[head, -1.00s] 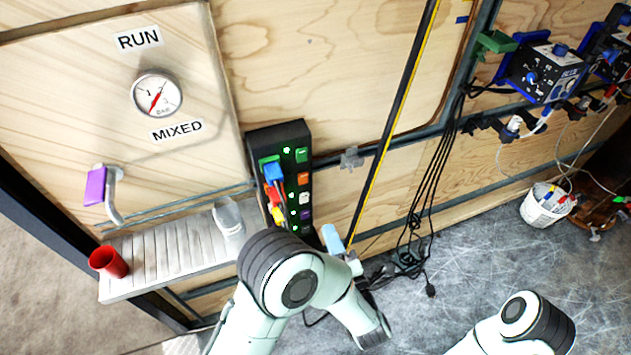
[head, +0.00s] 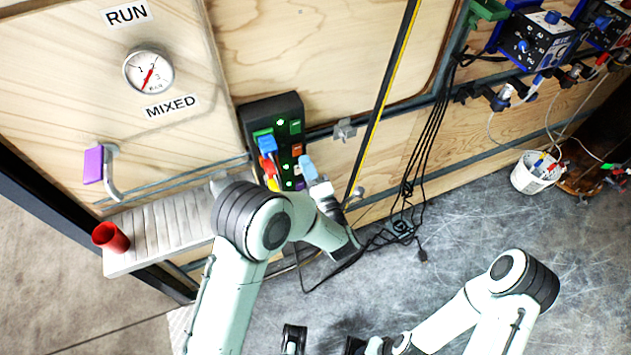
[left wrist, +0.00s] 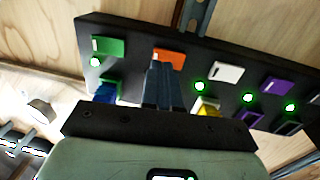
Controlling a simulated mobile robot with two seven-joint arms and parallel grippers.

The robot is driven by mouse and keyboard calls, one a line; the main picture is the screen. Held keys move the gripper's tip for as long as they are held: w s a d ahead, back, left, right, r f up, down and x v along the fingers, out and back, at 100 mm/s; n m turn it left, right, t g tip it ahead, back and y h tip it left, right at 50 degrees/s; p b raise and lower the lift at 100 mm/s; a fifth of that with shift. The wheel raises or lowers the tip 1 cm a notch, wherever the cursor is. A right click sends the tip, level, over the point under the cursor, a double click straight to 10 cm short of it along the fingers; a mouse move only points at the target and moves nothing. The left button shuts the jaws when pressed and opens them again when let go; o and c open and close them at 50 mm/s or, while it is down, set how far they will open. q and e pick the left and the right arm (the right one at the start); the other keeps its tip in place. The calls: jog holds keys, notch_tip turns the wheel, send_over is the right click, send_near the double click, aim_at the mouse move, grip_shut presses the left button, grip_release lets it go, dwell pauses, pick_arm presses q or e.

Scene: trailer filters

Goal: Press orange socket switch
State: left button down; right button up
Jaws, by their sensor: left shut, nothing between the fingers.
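The black socket strip (head: 272,108) is mounted on the wooden wall, with a row of coloured switches. The orange switch (head: 297,150) is the second one from the top, below a green switch (head: 295,126). In the left wrist view the orange switch (left wrist: 169,58) is partly covered by my fingers. My left gripper (head: 306,165) is shut and empty, its tips at or just in front of the orange switch; I cannot tell if they touch. Any light beside the orange switch is hidden by the fingers.
Blue (head: 266,144), red and yellow plugs sit in the strip's sockets. White (left wrist: 226,72) and purple (left wrist: 276,86) switches follow the orange one. A grey shelf with a red cup (head: 110,238) is to the left. Black cables (head: 420,165) hang to the right.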

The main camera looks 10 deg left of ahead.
aim_at(298, 148)
pick_arm(q)
jog(key=shift+x, duration=1.35)
jog(key=shift+w+a+r, duration=0.15)
jog(key=shift+w, duration=0.05)
jog(key=shift+r+g+h, duration=0.15)
jog(key=shift+g+h, duration=0.15)
jog(key=shift+g, duration=0.2)
jog(key=shift+a, duration=0.1)
